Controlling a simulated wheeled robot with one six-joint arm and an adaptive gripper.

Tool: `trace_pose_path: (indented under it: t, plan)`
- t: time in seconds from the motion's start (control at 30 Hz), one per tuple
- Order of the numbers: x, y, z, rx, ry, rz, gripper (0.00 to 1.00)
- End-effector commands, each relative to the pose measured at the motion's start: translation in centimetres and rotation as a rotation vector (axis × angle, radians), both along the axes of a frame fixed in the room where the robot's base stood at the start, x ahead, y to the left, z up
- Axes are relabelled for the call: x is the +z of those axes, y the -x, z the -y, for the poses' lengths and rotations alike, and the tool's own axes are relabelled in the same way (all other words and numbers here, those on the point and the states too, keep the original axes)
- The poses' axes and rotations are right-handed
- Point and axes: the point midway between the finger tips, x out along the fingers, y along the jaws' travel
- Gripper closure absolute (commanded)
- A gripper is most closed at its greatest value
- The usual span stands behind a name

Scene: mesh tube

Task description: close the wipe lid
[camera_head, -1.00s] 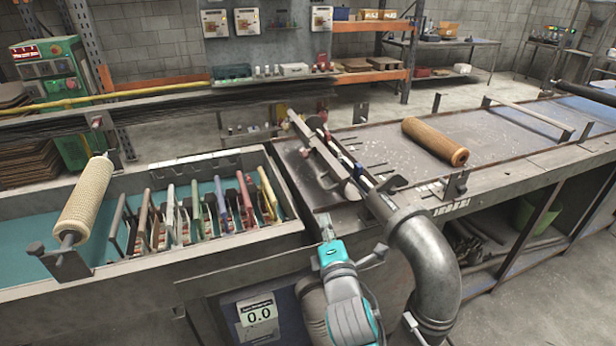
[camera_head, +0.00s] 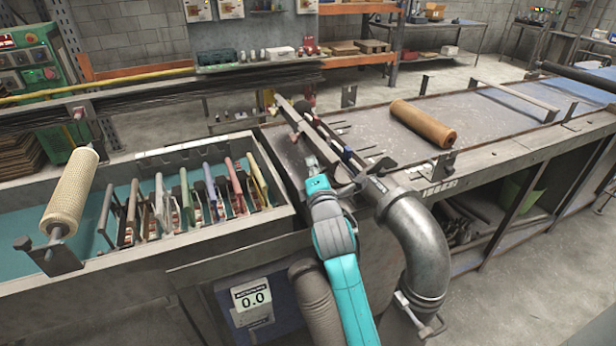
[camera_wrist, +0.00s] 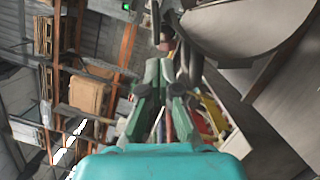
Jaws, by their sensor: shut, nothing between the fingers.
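A long, narrow metal assembly (camera_head: 322,134) lies slantwise at the left end of the bench, its lower end by the elbow pipe. It seems to be the wipe unit; I cannot tell which part is the lid or how far it stands open. My teal arm reaches up from below. My gripper (camera_head: 312,166) is shut and empty, close to the left side of the assembly's lower half; contact cannot be told. In the wrist view my gripper (camera_wrist: 167,72) has its fingers together, with a curved grey metal piece (camera_wrist: 235,28) at upper right.
A large elbow pipe (camera_head: 421,245) stands right of my arm. A trough (camera_head: 225,236) with several coloured racks and a mesh roll (camera_head: 72,190) is at left. A brown roll (camera_head: 423,124) lies on the bench (camera_head: 478,108). Floor at lower right is clear.

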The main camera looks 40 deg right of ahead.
Motion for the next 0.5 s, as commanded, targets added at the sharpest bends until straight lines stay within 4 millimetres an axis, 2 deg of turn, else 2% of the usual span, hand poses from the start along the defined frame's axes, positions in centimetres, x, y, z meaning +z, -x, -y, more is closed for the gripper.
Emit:
trace_pose_path:
  t: [0.2,0.5]
  plan:
    - [0.7,0.5,1.6,-0.001,0.0,0.0,1.0]
    - [0.8,0.5,1.8,0.0,0.0,0.001,1.0]
